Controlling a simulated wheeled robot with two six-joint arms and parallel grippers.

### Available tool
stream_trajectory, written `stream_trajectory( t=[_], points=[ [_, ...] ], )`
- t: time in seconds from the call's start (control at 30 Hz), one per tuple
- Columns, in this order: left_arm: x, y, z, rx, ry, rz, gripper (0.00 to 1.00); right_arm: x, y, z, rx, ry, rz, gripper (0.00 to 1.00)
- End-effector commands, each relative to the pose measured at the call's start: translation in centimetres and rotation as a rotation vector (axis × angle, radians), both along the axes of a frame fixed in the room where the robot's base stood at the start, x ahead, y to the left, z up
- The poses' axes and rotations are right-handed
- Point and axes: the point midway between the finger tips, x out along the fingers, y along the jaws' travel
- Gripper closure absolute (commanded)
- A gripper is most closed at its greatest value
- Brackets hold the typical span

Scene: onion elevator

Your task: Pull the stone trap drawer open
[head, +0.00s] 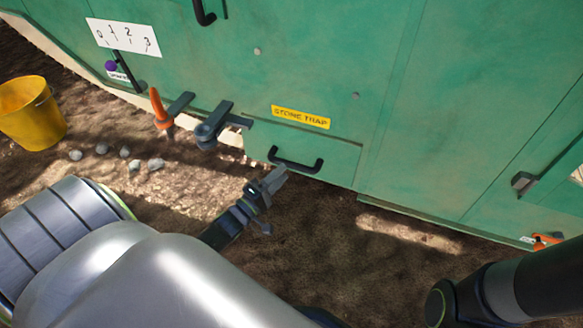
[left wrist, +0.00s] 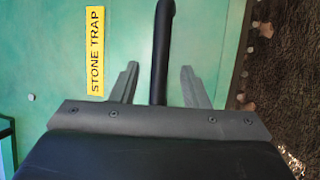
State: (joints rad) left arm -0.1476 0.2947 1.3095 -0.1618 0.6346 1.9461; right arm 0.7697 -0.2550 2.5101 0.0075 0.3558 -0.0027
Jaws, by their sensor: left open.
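The stone trap drawer (head: 335,167) is a green panel low on the machine wall, under a yellow "STONE TRAP" label (head: 301,117). The drawer looks shut, flush with the wall. It has a black bar handle (head: 295,162). My left gripper (head: 274,180) is just in front of the handle's left part. In the left wrist view, my left gripper (left wrist: 158,85) is open, and the handle (left wrist: 160,45) runs between its two grey fingers, apparently not gripped. The label (left wrist: 95,50) also shows there. My right gripper is outside both views.
A grey latch lever (head: 216,125) and an orange-handled lever (head: 160,107) stick out left of the drawer. A yellow bucket (head: 33,115) and several stones (head: 135,165) are on the ground at left. The dirt in front of the drawer looks clear.

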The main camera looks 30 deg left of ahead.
Motion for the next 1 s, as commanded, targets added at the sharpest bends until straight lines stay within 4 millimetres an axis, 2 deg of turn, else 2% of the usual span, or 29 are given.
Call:
stream_trajectory(
  t=[0.03,0.1,0.3,0.7,1.0],
  points=[
    [1.1,-0.2,-0.2,-0.001,-0.004,-0.001,0.59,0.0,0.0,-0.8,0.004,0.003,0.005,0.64],
    [2.3,-0.4,0.1,0.0,-0.003,0.0,0.59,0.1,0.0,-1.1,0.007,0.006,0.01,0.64],
    [4.5,-0.7,0.6,-0.001,0.0,0.0,0.59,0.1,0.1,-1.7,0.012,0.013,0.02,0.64],
    [5.1,-0.8,0.9,0.0,0.001,0.0,0.6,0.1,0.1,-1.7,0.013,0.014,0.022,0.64],
    [5.1,-0.8,0.9,0.0,0.002,0.0,0.99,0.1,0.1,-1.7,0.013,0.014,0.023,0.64]
  ],
)
